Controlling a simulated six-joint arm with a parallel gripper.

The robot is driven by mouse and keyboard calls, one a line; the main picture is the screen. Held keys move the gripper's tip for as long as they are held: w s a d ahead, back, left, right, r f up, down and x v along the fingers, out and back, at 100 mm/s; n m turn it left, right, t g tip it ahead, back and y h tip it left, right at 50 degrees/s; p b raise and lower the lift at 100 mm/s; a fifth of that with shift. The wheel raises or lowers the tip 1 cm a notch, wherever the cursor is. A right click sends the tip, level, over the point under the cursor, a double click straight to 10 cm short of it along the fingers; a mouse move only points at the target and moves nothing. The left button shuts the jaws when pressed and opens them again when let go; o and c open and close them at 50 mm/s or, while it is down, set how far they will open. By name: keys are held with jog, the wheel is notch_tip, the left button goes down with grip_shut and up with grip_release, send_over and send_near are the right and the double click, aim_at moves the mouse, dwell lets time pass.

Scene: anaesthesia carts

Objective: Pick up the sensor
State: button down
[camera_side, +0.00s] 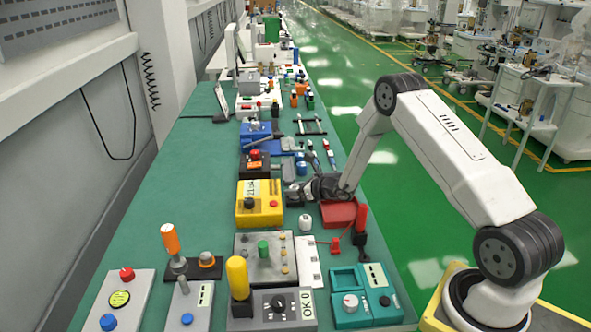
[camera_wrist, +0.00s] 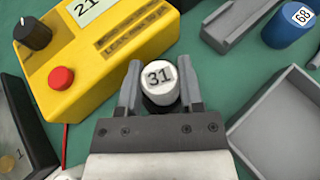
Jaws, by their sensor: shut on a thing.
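In the side view my gripper (camera_side: 296,195) is low over the green bench, just right of the yellow box (camera_side: 249,214). The held cylinder cannot be made out there, and I cannot tell whether it touches the bench.
The yellow box with a red button lies close on the left in the wrist view (camera_wrist: 100,48). A grey tray (camera_wrist: 240,130) is close on the right, and a blue cylinder (camera_wrist: 290,27) marked 68 stands beyond. Several devices crowd the bench; its left side (camera_side: 170,175) is mostly clear.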

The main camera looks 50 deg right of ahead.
jog(key=shift+r, duration=0.75)
jog(key=s+a+r, duration=0.3)
jog(key=s+r, duration=0.8)
jog(key=s, duration=0.2)
jog(key=shift+s+a, duration=0.25)
jog(key=shift+a, duration=0.1)
jog(key=s+d, duration=0.7)
jog(key=d, duration=0.4)
jog(key=shift+s, duration=0.15)
